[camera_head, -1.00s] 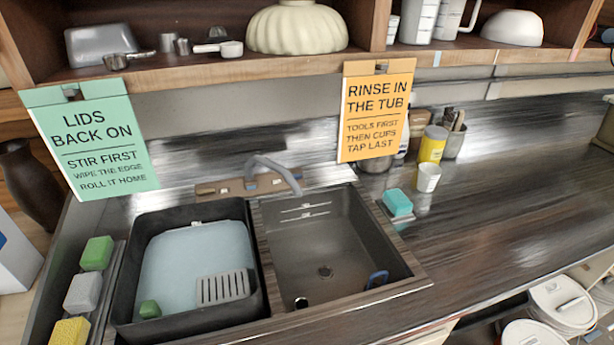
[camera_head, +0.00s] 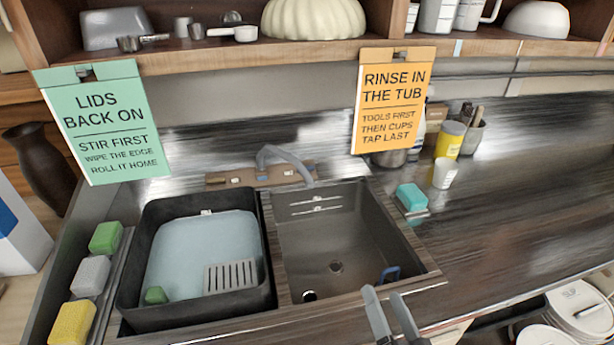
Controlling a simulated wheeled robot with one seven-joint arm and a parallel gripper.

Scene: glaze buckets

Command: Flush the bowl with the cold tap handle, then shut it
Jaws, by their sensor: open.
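A grey tap spout (camera_head: 285,160) arches from a wooden ledge (camera_head: 245,176) behind the sink. Small fittings lie on the ledge, but I cannot tell which is the cold handle. The dark sink basin (camera_head: 345,235) is right of a black tub (camera_head: 133,290) with pale blue water (camera_head: 195,245). No stream from the spout is visible. A blue loop-shaped thing (camera_head: 391,272) is at the basin's front right. A metal bowl (camera_head: 388,158) is partly hidden behind the orange sign. My gripper (camera_head: 384,294) is open and empty at the front edge, low in the picture.
Green (camera_head: 106,237), grey and yellow sponges line the left side. A teal sponge (camera_head: 412,196) and white cup (camera_head: 443,174) stand right of the sink. Orange (camera_head: 390,101) and green (camera_head: 103,122) signs hang from the shelf. The right counter is largely clear. White lidded buckets (camera_head: 580,308) are lower right.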

